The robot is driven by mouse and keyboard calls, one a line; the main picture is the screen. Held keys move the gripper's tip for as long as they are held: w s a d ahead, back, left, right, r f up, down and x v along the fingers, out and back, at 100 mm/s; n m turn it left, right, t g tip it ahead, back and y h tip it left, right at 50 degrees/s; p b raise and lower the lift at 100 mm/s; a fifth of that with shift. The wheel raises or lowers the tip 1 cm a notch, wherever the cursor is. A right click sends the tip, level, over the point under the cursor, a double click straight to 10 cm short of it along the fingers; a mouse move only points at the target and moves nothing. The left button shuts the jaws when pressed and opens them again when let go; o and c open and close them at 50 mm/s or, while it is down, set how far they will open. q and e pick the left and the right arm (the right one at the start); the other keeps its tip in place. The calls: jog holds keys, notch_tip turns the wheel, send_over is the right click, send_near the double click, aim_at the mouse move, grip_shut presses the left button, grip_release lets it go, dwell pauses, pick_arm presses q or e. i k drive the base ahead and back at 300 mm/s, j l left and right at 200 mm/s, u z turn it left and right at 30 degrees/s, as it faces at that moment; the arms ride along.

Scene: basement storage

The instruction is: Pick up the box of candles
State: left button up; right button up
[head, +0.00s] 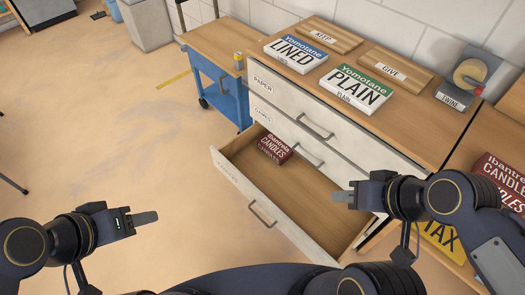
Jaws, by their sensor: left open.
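A dark red box of candles (274,148) lies in the back left corner of the open bottom drawer (312,198). A second dark red box marked candles (502,178) stands at the right edge, partly cut off by the frame. My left gripper (147,218) is over the floor left of the drawer, open and empty, apart from both boxes. My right gripper (344,196) is over the right part of the open drawer, well to the right of the box in it. It is seen side-on, so its jaw opening does not show.
The cabinet top (430,128) holds a LINED pack (296,53), a PLAIN pack (355,88), wooden KEEP (325,35) and GIVE (395,72) trays, and a twine holder (468,80). A blue cart (218,90) stands left of the cabinet. A yellow TAX item (442,240) is lower right.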

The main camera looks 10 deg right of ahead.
aim_at(510, 183)
jog(key=z, duration=2.35)
jog(key=l+u, duration=0.1)
jog(key=u, duration=1.25)
jog(key=l+u, duration=0.8)
jog(key=k+l+u, duration=0.1)
jog(key=l+u, duration=0.35)
jog(key=k+l, duration=0.1)
jog(key=l, duration=0.25)
jog(key=k+l+u, duration=0.1)
jog(key=l, duration=0.25)
jog(key=k+l, duration=0.15)
jog(key=l, duration=0.2)
jog(key=k+l+u, duration=0.1)
jog(key=l, duration=0.25)
